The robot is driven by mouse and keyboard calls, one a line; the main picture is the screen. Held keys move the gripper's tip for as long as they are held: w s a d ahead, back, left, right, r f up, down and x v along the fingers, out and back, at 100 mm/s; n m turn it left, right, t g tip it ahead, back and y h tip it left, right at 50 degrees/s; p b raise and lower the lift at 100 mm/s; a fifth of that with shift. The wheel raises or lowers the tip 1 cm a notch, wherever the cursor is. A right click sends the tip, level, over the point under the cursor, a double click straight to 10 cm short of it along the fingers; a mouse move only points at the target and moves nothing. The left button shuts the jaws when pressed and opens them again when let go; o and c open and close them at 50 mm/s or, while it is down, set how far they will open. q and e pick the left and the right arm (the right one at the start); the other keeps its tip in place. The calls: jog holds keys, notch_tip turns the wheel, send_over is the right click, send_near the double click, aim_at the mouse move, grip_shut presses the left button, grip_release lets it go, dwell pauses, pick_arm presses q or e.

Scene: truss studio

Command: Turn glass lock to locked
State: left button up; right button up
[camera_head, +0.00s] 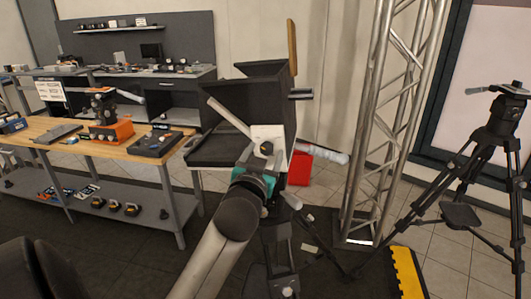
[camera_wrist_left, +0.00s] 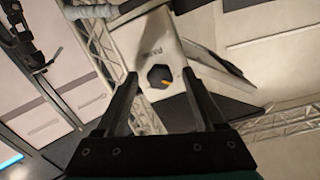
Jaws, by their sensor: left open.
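The glass lock looks like a black six-sided knob (camera_wrist_left: 160,77) with a yellow mark, on a light grey plate with small lettering in the left wrist view. In the head view a small dark knob (camera_head: 266,148) shows on the pale side plate (camera_head: 273,133) of a black hooded teleprompter (camera_head: 253,98). My left gripper (camera_wrist_left: 161,85) is open, with one finger on each side of the knob in the picture. I cannot tell whether they touch it. In the head view my left gripper (camera_head: 264,170) is just below the knob, mostly hidden by my arm. My right gripper is not in view.
A metal truss tower (camera_head: 375,130) stands right of the teleprompter, and a black tripod (camera_head: 493,150) stands farther right. A wooden-topped workbench (camera_head: 70,130) with gear is at left. A yellow-black cable ramp (camera_head: 407,275) lies on the floor at lower right.

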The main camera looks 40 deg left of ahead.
pick_arm(q)
jog(key=shift+c, duration=0.7)
grip_shut()
jog(key=shift+r, duration=0.1)
